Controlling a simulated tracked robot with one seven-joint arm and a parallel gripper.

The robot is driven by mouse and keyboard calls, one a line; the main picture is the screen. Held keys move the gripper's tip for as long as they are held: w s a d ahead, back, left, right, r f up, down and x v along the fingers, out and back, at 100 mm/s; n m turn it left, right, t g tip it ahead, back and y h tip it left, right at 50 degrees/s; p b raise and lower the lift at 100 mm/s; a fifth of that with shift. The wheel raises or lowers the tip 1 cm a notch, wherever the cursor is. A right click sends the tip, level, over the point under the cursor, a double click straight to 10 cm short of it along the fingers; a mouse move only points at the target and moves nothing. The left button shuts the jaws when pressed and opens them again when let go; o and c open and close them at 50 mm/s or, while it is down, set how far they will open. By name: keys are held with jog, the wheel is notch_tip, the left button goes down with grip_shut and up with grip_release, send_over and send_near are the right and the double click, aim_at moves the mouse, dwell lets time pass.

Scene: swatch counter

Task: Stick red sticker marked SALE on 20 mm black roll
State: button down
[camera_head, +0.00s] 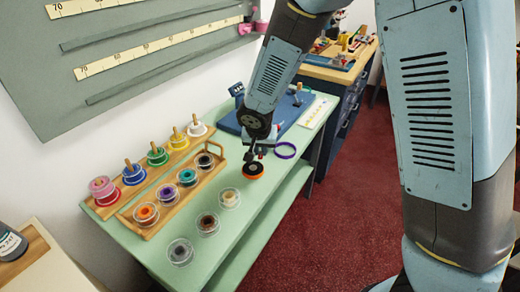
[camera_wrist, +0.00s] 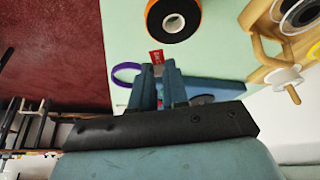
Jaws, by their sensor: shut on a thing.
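My gripper (camera_head: 257,152) is over the counter, pointing down. In the wrist view its fingertips (camera_wrist: 158,68) are shut on a small red sticker (camera_wrist: 157,56) with pale lettering, too small to read surely. A black roll with an orange edge and a white core (camera_head: 253,169) lies flat on the counter, just below my gripper in the head view. It also shows in the wrist view (camera_wrist: 172,18), apart from the sticker. Another black roll (camera_head: 205,160) lies in the wooden tray. No width marking is readable on either roll.
The wooden tray (camera_head: 150,229) holds several rolls, and several coloured spools on pegs stand behind it. Three clear-sided rolls (camera_head: 207,223) lie in front. A purple ring (camera_head: 285,150) and a blue mat (camera_head: 229,122) are near my gripper. The counter's front edge (camera_head: 262,215) is close.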

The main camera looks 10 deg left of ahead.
aim_at(260, 158)
jog(key=shift+f, duration=2.1)
jog(key=shift+s+f, duration=0.1)
jog(key=shift+f, duration=0.3)
dwell(1.0)
jog(key=c, duration=1.1)
grip_release()
jog(key=shift+o, duration=0.2)
jog(key=shift+r, duration=0.1)
jog(key=shift+r, duration=3.45)
